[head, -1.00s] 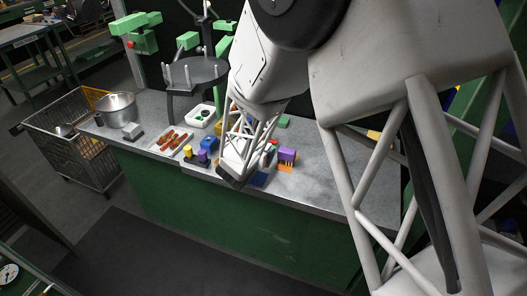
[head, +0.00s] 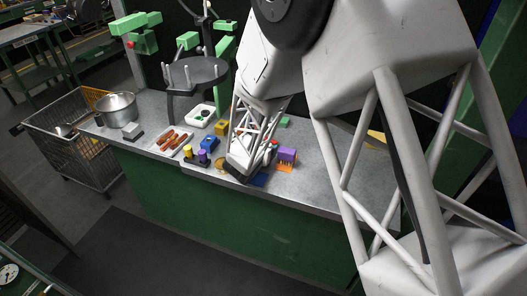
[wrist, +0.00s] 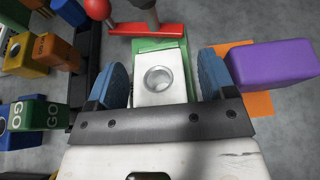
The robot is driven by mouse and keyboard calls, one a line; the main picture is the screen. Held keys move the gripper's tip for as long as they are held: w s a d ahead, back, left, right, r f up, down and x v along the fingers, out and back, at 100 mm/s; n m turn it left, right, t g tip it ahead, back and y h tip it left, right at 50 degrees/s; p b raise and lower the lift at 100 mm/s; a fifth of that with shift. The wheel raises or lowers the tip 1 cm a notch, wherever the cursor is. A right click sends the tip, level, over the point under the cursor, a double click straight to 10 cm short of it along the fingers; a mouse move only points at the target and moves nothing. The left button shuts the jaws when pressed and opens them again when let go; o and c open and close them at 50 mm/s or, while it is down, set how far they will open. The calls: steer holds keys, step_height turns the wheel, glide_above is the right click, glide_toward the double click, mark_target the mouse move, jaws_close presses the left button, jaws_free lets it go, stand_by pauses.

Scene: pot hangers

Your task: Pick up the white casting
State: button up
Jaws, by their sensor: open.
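The white casting (wrist: 160,92) is a pale block with a round metal-rimmed hole in its top. It sits against a green piece (wrist: 158,46) in the wrist view. My gripper (wrist: 163,78) is open, with one blue finger on each side of the casting. A narrow gap shows on both sides, so I see no grip on it. How low the fingertips reach beside it I cannot tell. In the head view my arm's end hides the casting.
A red bar (wrist: 146,30) with a red ball knob (wrist: 98,9) stands just beyond the casting. A purple block (wrist: 272,64) on an orange piece is close on the right. Blue, yellow and green blocks (wrist: 40,114) lie left.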

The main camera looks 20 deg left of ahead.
steer(key=shift+c, duration=0.2)
steer(key=c, duration=1.1)
steer(key=shift+r, duration=0.15)
steer(key=shift+r, duration=1.5)
steer(key=shift+s+r, duration=0.2)
steer(key=shift+s, duration=0.15)
steer(key=s, duration=1.7)
steer(key=shift+s+a, duration=0.15)
steer(key=shift+a, duration=0.1)
